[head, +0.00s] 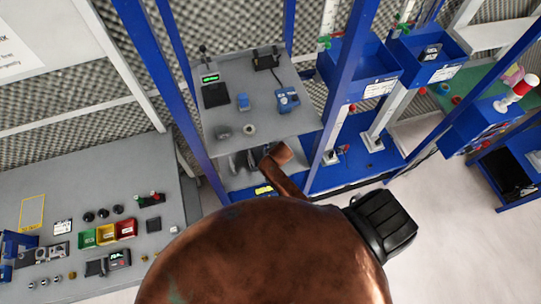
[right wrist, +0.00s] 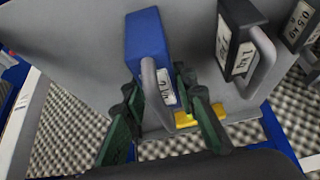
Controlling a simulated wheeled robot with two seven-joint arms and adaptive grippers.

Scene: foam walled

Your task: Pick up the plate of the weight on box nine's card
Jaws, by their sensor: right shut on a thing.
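A blue weight plate (right wrist: 147,45) with a grey handle (right wrist: 158,98) and a white label stands on a grey shelf in the right wrist view. The label is seen at a slant and I cannot read it surely. My right gripper (right wrist: 160,92), with green fingers, is shut on this plate at its handle. A dark plate marked 1 kg (right wrist: 236,45) and one marked 0.5 kg (right wrist: 298,22) stand to the right, apart from the fingers. In the head view, blue boxes carry white cards (head: 380,88), too small to read. My left gripper is not in view.
A grey upper shelf (head: 270,125) holds small devices above the lower shelf. Blue posts (head: 178,95) stand close beside the shelves. A large brown rounded form hides the lower middle.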

